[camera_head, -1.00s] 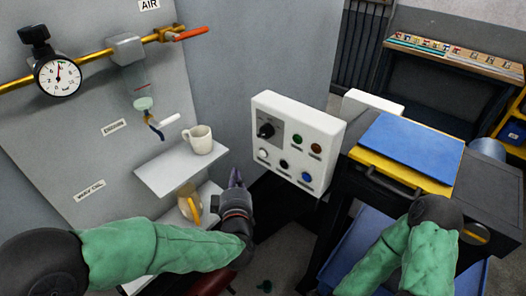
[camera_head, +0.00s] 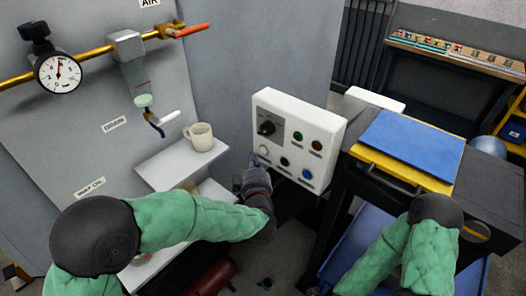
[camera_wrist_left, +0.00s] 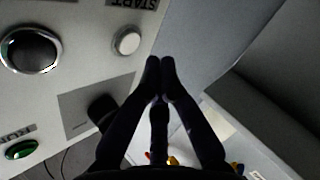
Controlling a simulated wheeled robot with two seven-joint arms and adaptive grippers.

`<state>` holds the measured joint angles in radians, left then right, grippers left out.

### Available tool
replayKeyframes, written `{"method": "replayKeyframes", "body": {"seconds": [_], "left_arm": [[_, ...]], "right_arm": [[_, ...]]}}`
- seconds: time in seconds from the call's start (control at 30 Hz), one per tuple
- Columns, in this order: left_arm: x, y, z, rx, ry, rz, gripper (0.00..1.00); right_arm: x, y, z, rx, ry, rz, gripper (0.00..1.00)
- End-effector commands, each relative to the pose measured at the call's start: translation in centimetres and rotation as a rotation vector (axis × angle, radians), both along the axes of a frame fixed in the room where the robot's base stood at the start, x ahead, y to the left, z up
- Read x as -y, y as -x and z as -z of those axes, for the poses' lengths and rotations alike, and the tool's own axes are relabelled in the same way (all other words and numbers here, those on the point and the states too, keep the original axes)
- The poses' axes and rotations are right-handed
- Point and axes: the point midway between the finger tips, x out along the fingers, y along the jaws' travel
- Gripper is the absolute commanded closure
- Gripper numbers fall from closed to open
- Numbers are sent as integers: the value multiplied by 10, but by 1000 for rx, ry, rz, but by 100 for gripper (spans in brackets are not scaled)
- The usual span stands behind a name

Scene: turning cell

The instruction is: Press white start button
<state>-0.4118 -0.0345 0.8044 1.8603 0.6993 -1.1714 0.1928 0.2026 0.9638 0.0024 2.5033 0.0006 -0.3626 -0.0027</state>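The white start button (camera_head: 264,150) sits at the left of the white control panel (camera_head: 330,128) in the head view. In the left wrist view the white button (camera_wrist_left: 127,41) shows clearly beside the START label (camera_wrist_left: 137,4). My left gripper (camera_head: 254,160) is just in front of the panel's left edge, close to the button. In the left wrist view its fingertips (camera_wrist_left: 160,66) are together with nothing between them, a little to the side of the button. Contact with the button does not show. My right gripper is not in view.
The panel also has a black selector knob (camera_head: 266,128), a green button (camera_head: 298,136), a black button (camera_head: 284,162) and a blue button (camera_head: 307,174). A shelf (camera_head: 160,168) with a cup (camera_head: 199,136) stands left. A cart with a blue top (camera_head: 412,146) stands right.

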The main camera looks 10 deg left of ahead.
Motion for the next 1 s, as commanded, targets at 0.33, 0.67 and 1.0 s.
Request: {"method": "replayKeyframes", "body": {"seconds": [0.33,0.67,1.0], "left_arm": [[8,-11,1,-1,-1,-1,100],[7,-11,0,-1,-1,-1,100],[7,-11,0,-1,0,-1,100]], "right_arm": [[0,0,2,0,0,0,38],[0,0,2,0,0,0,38],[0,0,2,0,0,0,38]]}}
